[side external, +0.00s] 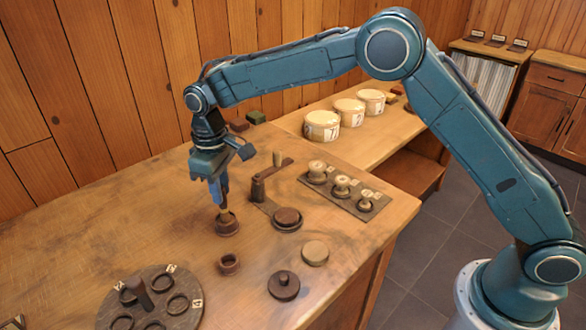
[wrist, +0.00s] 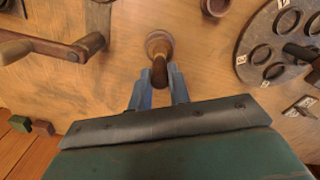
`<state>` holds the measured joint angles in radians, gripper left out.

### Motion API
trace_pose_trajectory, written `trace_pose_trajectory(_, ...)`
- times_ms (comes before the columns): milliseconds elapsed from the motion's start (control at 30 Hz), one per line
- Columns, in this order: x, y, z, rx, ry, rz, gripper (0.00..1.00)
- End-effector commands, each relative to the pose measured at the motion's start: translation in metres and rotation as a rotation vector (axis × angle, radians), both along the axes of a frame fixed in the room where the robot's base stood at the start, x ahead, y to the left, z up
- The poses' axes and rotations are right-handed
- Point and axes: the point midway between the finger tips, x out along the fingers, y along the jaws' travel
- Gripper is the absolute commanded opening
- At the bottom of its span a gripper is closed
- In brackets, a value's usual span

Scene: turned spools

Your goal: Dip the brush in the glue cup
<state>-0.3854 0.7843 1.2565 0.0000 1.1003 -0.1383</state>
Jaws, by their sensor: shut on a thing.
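My gripper (side external: 219,198) points down and is shut on the brush (side external: 223,213). In the wrist view the gripper's fingers (wrist: 159,90) close around the brush's dark handle (wrist: 159,72). The brush's lower end meets a round, dark wooden holder or cup (side external: 228,227), also seen beyond the handle in the wrist view (wrist: 158,42). I cannot tell how deep the lower end sits. A second small, open dark cup (side external: 229,264) stands nearer the camera, and shows at the top edge of the wrist view (wrist: 215,6). I cannot tell which of the two is the glue cup.
A round plate with several rings (side external: 153,305) lies at the lower left. Bare table lies left of my gripper.

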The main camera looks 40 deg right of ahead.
Motion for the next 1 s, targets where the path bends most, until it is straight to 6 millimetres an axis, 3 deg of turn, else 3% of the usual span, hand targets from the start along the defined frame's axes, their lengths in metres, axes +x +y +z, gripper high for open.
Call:
trace_pose_trajectory(467,0.000,0.000,0.000,-0.001,0.002,0.000,0.00)
trace_pose_trajectory(1000,0.000,0.000,0.028,0.000,0.000,0.000,0.00)
